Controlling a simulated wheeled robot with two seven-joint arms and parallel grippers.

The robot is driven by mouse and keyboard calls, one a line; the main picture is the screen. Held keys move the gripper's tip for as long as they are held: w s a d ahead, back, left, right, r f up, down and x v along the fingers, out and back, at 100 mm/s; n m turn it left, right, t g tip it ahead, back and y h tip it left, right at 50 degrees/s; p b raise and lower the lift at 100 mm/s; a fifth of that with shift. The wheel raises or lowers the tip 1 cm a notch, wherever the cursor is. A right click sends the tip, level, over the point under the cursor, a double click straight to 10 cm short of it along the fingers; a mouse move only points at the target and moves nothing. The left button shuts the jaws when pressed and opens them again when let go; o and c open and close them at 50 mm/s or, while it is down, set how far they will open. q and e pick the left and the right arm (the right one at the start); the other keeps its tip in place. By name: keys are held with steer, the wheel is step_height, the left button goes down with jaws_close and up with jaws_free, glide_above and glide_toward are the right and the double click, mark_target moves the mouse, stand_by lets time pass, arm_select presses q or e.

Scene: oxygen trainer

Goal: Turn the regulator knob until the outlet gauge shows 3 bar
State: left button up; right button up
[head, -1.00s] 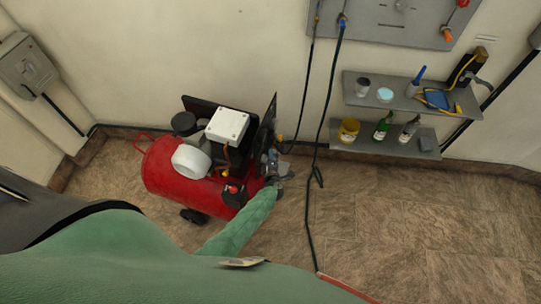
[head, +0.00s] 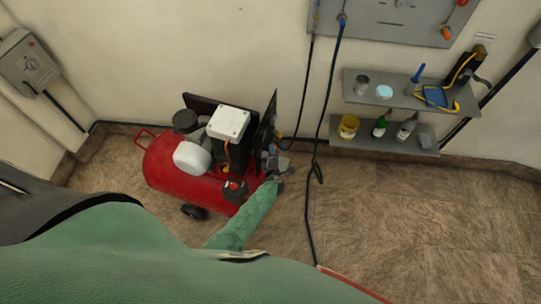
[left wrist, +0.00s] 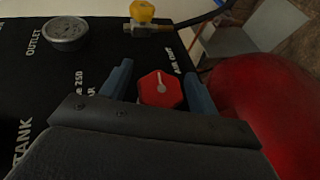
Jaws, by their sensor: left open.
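The red regulator knob (left wrist: 160,90), six-sided with a white pointer line, sits on the black panel in the left wrist view. My left gripper (left wrist: 158,72) is open, with one blue-grey finger on each side of the knob. Small gaps seem to remain, and I cannot tell whether either finger touches it. The outlet gauge (left wrist: 66,32) is at the upper left beside the word OUTLET; its needle is too small to read. In the head view my left gripper (head: 276,174) is at the right end of the red compressor (head: 180,170), where the knob is hidden. My right gripper is not in view.
A yellow valve knob (left wrist: 142,12) on a brass fitting sits beyond the red knob, with a dark hose. The red tank (left wrist: 270,110) bulges close on the right. A dark hose (head: 308,215) hangs to the floor right of the compressor. Shelves (head: 360,100) hold bottles and jars.

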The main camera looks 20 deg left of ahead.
arm_select(q)
steer(key=b+v, duration=0.1)
steer(key=v, duration=0.6)
steer(key=shift+s+b, duration=0.35)
steer(key=shift+s, duration=0.05)
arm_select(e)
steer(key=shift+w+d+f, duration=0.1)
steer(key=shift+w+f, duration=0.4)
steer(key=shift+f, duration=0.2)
arm_select(q)
steer(key=shift+d+r, duration=0.1)
steer(key=shift+r, duration=0.05)
